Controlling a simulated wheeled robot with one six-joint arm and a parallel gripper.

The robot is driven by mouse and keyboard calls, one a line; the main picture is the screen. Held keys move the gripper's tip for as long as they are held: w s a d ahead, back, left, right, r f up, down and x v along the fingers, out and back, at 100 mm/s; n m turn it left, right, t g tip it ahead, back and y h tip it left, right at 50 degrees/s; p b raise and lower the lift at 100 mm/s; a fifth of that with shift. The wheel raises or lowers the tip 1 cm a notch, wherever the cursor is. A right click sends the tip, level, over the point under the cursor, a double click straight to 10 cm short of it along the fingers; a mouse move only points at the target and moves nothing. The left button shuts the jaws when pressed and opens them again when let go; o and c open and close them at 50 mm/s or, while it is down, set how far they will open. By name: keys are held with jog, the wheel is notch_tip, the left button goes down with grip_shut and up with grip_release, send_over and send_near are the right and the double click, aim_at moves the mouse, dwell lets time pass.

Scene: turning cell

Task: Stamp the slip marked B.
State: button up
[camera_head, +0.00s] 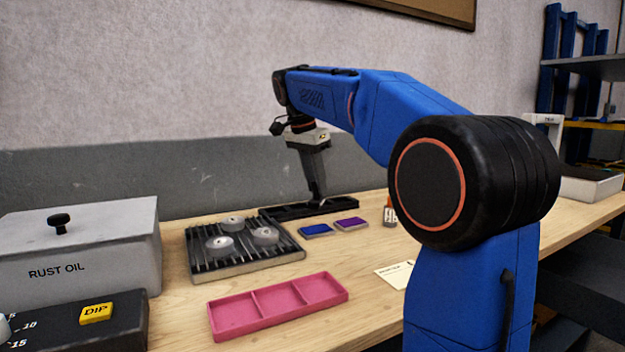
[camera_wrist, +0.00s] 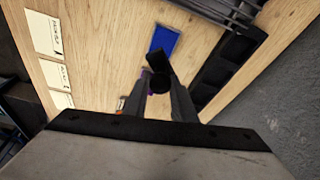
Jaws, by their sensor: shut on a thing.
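My gripper (camera_head: 318,196) is over the black rack (camera_head: 340,207) at the back of the bench. In the wrist view my gripper (camera_wrist: 165,92) is shut on a dark object with a blocky end, probably a stamp (camera_wrist: 156,62). A blue ink pad (camera_head: 316,230) and a purple ink pad (camera_head: 352,223) lie in front of the rack. The blue pad (camera_wrist: 165,38) shows beside the held object; the purple one is mostly hidden. Three pale slips (camera_wrist: 42,34), (camera_wrist: 55,74), (camera_wrist: 62,98) lie in a row; their letters are unreadable. One slip (camera_head: 393,273) shows in the head view.
A pink three-part tray (camera_head: 232,320) lies at the front. A slatted rack (camera_head: 205,262) with three metal discs stands behind it. The RUST OIL box (camera_head: 85,240) and a black DIP unit (camera_head: 125,325) are at left. A small orange-and-white item (camera_head: 389,214) stands near the pads.

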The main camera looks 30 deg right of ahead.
aim_at(316, 199)
jog(key=shift+f, duration=2.75)
jog(key=shift+f, duration=0.5)
jog(key=shift+r, duration=0.1)
jog(key=shift+r, duration=3.45)
